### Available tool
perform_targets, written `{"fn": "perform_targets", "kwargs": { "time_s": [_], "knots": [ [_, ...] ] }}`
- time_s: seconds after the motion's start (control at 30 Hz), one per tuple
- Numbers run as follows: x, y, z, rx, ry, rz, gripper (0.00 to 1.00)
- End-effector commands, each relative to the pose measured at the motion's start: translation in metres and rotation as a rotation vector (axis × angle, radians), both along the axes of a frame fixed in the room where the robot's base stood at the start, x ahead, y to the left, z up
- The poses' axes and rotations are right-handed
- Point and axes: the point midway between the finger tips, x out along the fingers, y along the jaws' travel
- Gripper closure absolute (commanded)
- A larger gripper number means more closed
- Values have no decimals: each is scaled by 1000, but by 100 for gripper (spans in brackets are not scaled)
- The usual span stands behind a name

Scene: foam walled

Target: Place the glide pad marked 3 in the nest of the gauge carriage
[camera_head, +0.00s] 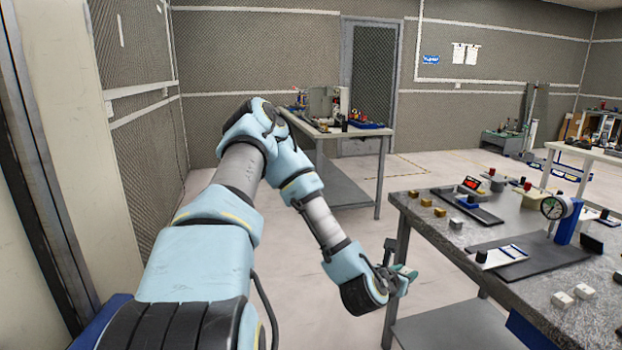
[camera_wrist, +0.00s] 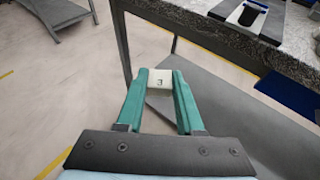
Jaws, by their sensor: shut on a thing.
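My gripper (camera_head: 405,272) hangs in front of the left edge of the granite-topped bench, apart from it. In the wrist view its green fingers (camera_wrist: 160,82) are shut on a small pale block (camera_wrist: 160,77), likely a glide pad. A dark mark shows on its face, too small to read. On the bench, a white and blue piece (camera_head: 503,256) lies on a black plate (camera_head: 535,262) by a dial gauge (camera_head: 553,207) on a blue post. This looks like the gauge carriage; it also shows in the wrist view (camera_wrist: 246,15). I cannot make out its nest clearly.
Two white blocks (camera_head: 574,295) lie at the bench's front right. Several brass blocks (camera_head: 427,203) lie at its left, next to a black plate with a red-screened device (camera_head: 470,186). A lower shelf (camera_head: 450,322) runs under the bench. Another bench (camera_head: 340,130) stands behind; the floor between is clear.

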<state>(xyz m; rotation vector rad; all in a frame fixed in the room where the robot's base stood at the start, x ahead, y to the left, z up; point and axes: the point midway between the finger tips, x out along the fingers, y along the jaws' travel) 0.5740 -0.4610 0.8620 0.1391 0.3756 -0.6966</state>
Motion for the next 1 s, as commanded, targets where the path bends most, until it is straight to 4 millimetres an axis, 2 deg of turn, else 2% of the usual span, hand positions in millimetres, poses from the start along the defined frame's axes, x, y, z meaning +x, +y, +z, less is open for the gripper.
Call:
{"fn": "perform_targets", "kwargs": {
  "time_s": [0.03,0.1,0.17,0.3,0.5,0.6,0.7,0.8,1.0],
  "knots": [
    [14,25,-10,4,-1,63,100],
    [31,60,-21,4,-2,151,100],
    [43,91,-29,4,-2,223,100],
    [67,166,-43,5,-3,390,100],
    [83,263,-49,3,-4,582,100],
    [85,296,-49,1,-3,645,100],
    [85,318,-49,1,-1,683,100],
    [85,329,-48,0,0,703,100],
    [85,331,-48,-1,0,708,100]
  ]
}}
